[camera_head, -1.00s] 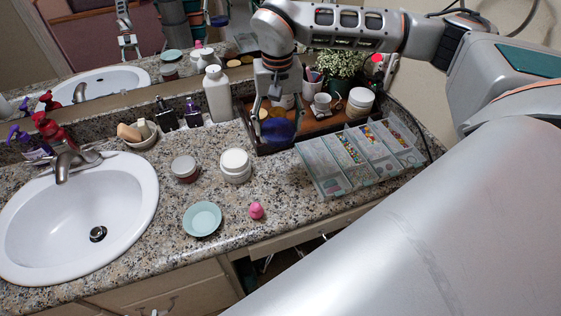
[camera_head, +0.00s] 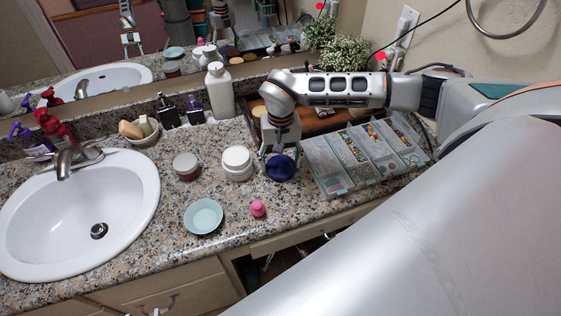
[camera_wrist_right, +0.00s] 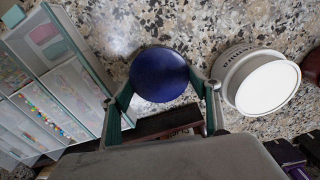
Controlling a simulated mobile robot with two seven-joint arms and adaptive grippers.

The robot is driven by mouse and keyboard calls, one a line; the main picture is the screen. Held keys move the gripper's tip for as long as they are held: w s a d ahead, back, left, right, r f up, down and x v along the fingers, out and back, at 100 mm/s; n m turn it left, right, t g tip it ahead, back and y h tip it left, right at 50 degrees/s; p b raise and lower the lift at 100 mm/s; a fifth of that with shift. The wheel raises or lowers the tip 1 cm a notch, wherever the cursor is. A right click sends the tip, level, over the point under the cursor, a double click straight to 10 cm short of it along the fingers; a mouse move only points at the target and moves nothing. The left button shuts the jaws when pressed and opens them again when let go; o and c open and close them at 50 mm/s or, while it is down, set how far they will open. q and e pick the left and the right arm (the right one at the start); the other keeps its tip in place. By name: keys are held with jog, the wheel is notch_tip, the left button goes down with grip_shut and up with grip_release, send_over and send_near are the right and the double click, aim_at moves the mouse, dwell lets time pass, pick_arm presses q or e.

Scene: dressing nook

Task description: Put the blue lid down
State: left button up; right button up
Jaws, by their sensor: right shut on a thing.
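The blue lid (camera_head: 281,168) is a round, dark blue disc. My right gripper (camera_head: 279,160) is shut on it, just left of the divided organizer and right of the white jar. In the right wrist view the lid (camera_wrist_right: 159,75) sits between the two fingertips of my right gripper (camera_wrist_right: 160,88), above the speckled counter. Whether it touches the counter cannot be told. My left gripper is not in view, apart from a possible mirror reflection.
A white-lidded jar (camera_head: 237,163) stands close left of the lid. The divided organizer (camera_head: 325,172) is close right, and a wooden tray (camera_head: 321,122) is behind. Speckled counter (camera_head: 290,205) is bare in front.

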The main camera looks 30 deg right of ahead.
aim_at(281, 164)
jog(key=shift+f, duration=0.2)
jog(key=o, duration=0.7)
notch_tip(281, 164, up, 12)
jog(key=shift+r, duration=0.15)
dwell(0.4)
